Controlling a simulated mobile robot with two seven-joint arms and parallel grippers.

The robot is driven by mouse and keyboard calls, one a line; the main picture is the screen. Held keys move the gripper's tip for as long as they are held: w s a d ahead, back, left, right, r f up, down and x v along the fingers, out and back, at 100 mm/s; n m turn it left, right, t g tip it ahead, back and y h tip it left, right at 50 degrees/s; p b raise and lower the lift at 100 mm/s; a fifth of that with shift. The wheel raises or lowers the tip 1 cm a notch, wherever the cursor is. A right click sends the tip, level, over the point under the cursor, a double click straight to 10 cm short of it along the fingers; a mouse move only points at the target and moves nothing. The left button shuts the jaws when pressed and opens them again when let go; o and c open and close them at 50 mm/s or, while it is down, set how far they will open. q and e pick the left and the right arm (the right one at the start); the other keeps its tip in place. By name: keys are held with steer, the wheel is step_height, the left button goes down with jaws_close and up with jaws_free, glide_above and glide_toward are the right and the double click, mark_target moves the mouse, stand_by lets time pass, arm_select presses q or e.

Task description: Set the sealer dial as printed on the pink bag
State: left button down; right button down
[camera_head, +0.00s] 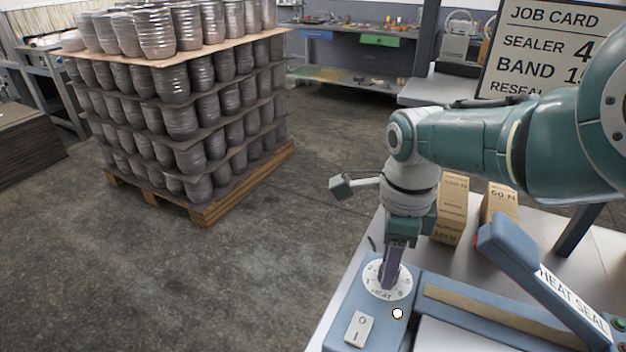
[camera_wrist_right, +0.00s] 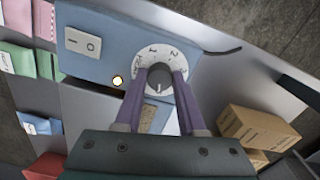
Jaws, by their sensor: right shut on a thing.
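The heat sealer (camera_head: 338,312) stands at the table's near left end, with a white HEAT dial (camera_head: 372,281) on its blue top. My right gripper (camera_head: 390,276) points down over the dial, its purple fingers shut on the dark knob. In the right wrist view the fingers (camera_wrist_right: 158,78) sit on either side of the knob (camera_wrist_right: 159,74), in front of the numbered dial (camera_wrist_right: 160,52). Some numbers show, but I cannot tell which one the knob points to. A pink bag (camera_wrist_right: 16,14) is at the left edge there; its print is unreadable. My left gripper is out of view.
A rocker switch (camera_head: 359,329) and a pale lamp (camera_head: 397,313) are beside the dial. The sealer's arm (camera_head: 540,275) is raised on the right. Cardboard boxes (camera_head: 453,208) stand behind. A job card (camera_head: 545,50), partly hidden by my arm, reads SEALER 4. Stacked pots fill a pallet (camera_head: 205,214).

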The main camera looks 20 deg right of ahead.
steer(key=c, duration=0.5)
jaws_free()
step_height(320, 180, up, 10)
steer(key=p, duration=0.8)
